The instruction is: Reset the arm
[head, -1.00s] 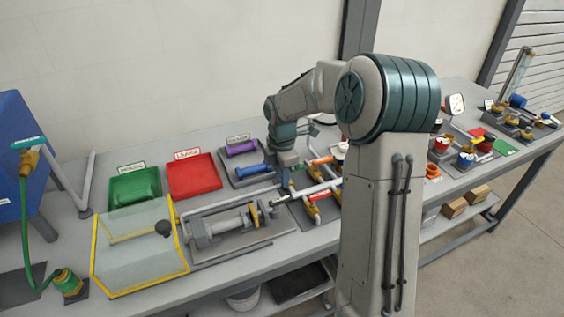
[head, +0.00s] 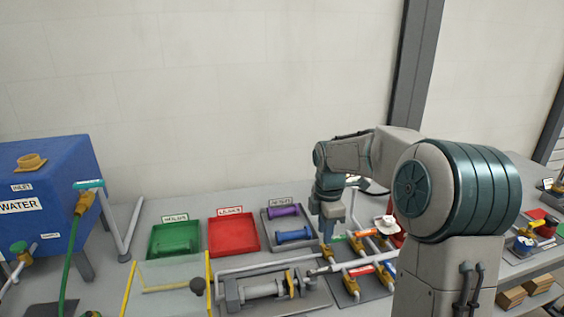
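My arm rises at the right of the head view, bends at a large teal shoulder and reaches left and down over the bench. My gripper (head: 327,250) points down above the bench, between the tray with the blue and purple parts and the valve pipework. Its fingers are small and partly lost against the pipework behind them. I cannot make out whether they are apart or closed, or whether they touch a pipe.
A green tray (head: 174,254), a red tray (head: 259,236) and a grey tray (head: 266,219) stand left of my gripper. A pump (head: 262,291) lies in front, beside a clear yellow-edged guard (head: 209,288). Valve pipework (head: 350,285) stands close right. A blue water tank (head: 65,195) is far left.

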